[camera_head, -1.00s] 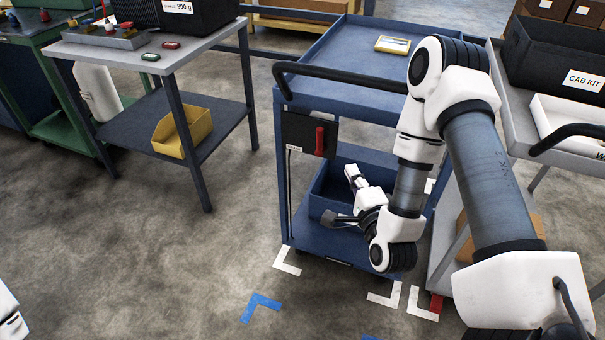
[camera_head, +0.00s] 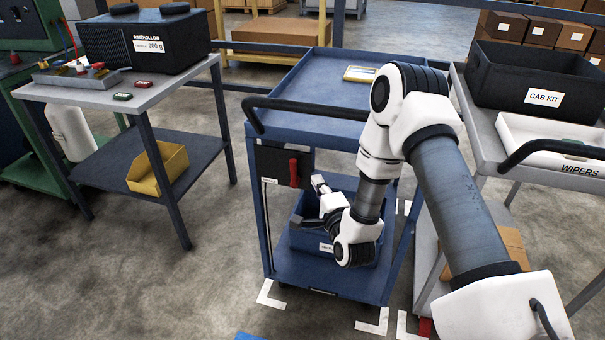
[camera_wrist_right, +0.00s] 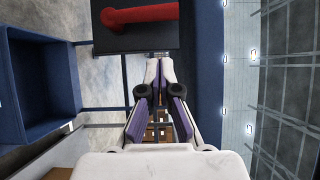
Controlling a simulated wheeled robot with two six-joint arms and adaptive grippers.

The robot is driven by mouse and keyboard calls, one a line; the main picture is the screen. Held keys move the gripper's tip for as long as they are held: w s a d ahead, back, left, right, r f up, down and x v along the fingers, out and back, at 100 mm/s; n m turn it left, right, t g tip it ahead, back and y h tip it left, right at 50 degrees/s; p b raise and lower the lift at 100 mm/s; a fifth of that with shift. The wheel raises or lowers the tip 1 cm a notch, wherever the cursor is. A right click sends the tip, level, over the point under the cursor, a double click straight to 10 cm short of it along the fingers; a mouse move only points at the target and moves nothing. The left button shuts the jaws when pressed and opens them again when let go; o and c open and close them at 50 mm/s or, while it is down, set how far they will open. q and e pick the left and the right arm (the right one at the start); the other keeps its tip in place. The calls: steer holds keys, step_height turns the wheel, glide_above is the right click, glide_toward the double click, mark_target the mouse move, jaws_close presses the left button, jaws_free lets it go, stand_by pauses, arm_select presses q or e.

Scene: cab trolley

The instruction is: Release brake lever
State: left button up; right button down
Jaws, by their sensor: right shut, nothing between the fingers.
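The red brake lever (camera_head: 293,172) stands upright on a black plate (camera_head: 268,166) at the front left corner of the blue trolley (camera_head: 258,205). In the right wrist view the lever (camera_wrist_right: 140,16) lies across the top of the picture on the black plate (camera_wrist_right: 140,42). The fingertips (camera_wrist_right: 160,64) are shut and empty, close to the plate's edge and apart from the lever in the picture. My left gripper is not in view.
A blue bin (camera_head: 325,246) stands on the trolley's lower shelf, beside my right gripper. A black handle bar (camera_head: 310,112) crosses above the lever. A grey table (camera_head: 140,95) stands left, a cart with a CAB KIT box (camera_head: 520,97) right. Floor (camera_head: 200,270) is open at left.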

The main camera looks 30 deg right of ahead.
mark_target(292, 170)
steer(key=w, duration=0.1)
steer(key=w+a, duration=0.1)
steer(key=w, duration=0.3)
steer(key=shift+a, duration=0.25)
steer(key=shift+w+a+r+n+g+p, duration=0.3)
steer(key=shift+w+r+n+g+p, duration=0.1)
steer(key=shift+n+p, duration=0.25)
steer(key=n+p, duration=0.1)
steer(key=w+a+n+g+p, duration=0.1)
steer(key=shift+a+r+p, duration=0.1)
steer(key=shift+r+p, duration=0.2)
steer(key=shift+r, duration=0.05)
steer(key=w+a+f+n+g+h+p, duration=0.2)
steer(key=w+a+f+n+g+p, duration=0.2)
steer(key=w+n+g+p, duration=0.1)
steer(key=shift+n+g+p, duration=0.6)
steer(key=shift+n+g, duration=0.15)
steer(key=shift+g, duration=0.25)
steer(key=shift+w+a+f, duration=0.2)
steer(key=shift+f, duration=0.1)
stand_by(3.4)
steer(key=shift+r, duration=0.1)
